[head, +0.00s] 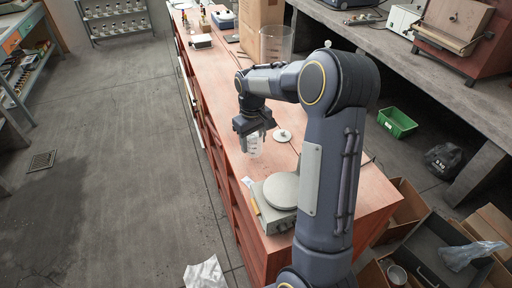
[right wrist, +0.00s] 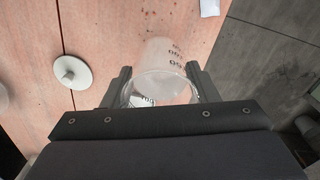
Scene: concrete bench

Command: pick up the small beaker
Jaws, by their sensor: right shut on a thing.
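The small beaker (head: 254,146) is clear, with dark graduation marks on its side. My right gripper (head: 252,134) is shut on it, at the left edge of the reddish bench top in the head view. In the right wrist view the beaker (right wrist: 163,72) sits between the two dark fingers of the right gripper (right wrist: 160,88), one on each side. Whether its base touches the bench cannot be told clearly. My left gripper is not in view.
A hotplate (head: 281,190) stands near the bench's front end. A white disc with a knob (head: 283,135) lies right of the beaker, also in the wrist view (right wrist: 72,72). A large clear beaker (head: 276,44) and a cardboard box (head: 258,22) stand farther back.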

